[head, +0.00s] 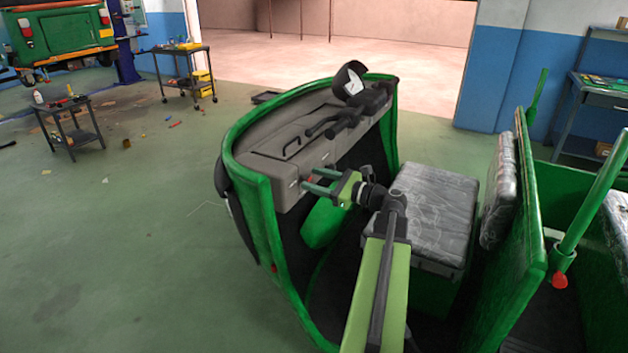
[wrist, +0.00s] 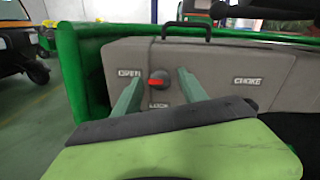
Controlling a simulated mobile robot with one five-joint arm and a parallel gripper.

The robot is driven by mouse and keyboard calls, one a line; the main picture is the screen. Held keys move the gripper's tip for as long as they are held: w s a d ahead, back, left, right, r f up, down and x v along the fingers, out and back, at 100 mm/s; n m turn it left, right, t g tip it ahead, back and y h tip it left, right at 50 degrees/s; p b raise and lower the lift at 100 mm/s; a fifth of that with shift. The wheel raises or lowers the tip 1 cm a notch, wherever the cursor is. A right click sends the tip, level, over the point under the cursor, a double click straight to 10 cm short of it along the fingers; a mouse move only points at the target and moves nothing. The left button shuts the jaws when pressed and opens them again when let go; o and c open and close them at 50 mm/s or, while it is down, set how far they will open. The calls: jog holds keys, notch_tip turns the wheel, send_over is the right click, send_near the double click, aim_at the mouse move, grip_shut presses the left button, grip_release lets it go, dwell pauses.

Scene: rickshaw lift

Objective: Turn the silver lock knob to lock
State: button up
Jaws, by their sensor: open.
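A small round grey knob with a red bar across it (wrist: 159,79) sits on the grey dashboard panel (wrist: 215,62). The word OPEN is printed to its left and CHOKE farther right; a small label below it is hard to read. My gripper (wrist: 159,80) is open, with one green finger on each side of the knob in the picture. I cannot tell whether either finger touches it. In the head view, my gripper (head: 307,179) points at the near end of the green rickshaw's dashboard (head: 262,172), and a bit of red shows between its fingers.
A black handle (wrist: 181,30) stands on top of the dashboard. Handlebars and a gauge (head: 352,82) are at the dashboard's far end. A plastic-wrapped seat (head: 430,205) is beside my arm. Open floor (head: 130,230) lies left of the rickshaw.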

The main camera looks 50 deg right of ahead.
jog(key=shift+w, duration=0.25)
jog(key=shift+c, duration=0.3)
grip_shut()
